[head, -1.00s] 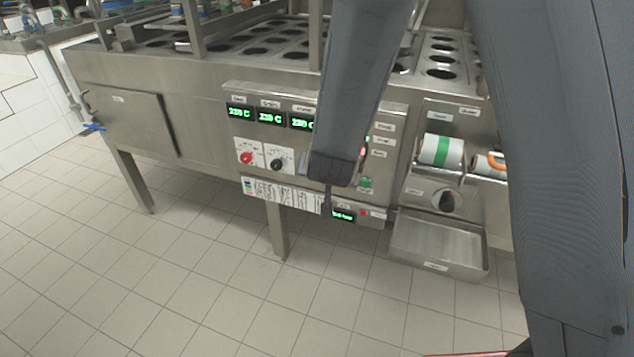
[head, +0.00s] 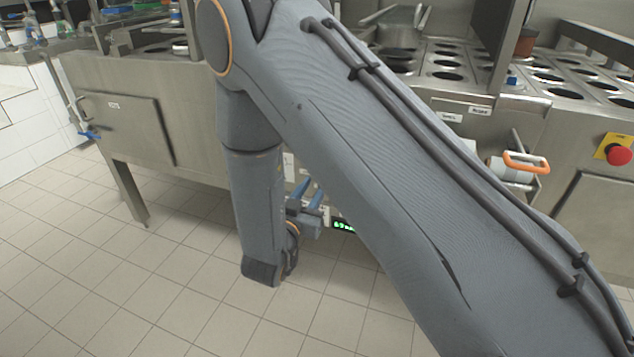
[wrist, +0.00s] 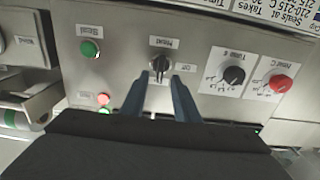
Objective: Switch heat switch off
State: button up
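In the wrist view, which shows the panel upside down, the heat switch (wrist: 160,65) is a black rotary knob on the steel control panel. A label above it in the picture seems to read "Heat", and an "Off" label sits to its right. My gripper (wrist: 161,77) has its two blue fingers apart, one on each side of the knob's lower part in the picture. I cannot tell if they touch it. In the head view, my gripper (head: 309,194) is at the panel, and my arm hides the switch.
Beside the switch are a green button (wrist: 90,48), a red light (wrist: 103,98), a black dial (wrist: 234,76) and a red dial (wrist: 281,84). A red emergency button (head: 619,155) and an orange handle (head: 526,162) are at the right. Open tiled floor lies in front.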

jog(key=shift+x, duration=1.7)
grip_shut()
jog(key=shift+n, duration=0.3)
jog(key=shift+w+a+f+n+p, duration=0.15)
jog(key=shift+n+p, duration=1.3)
jog(key=shift+n, duration=1.45)
jog(key=shift+a+f+n+p, duration=0.25)
jog(key=shift+n+p, duration=1.2)
jog(key=shift+n, duration=1.45)
jog(key=shift+w+a+f+n+p, duration=0.1)
jog(key=shift+a+f+n+p, duration=0.15)
jog(key=shift+n+p, duration=1.95)
jog(key=shift+n+b, duration=0.75)
jog(key=shift+n, duration=0.05)
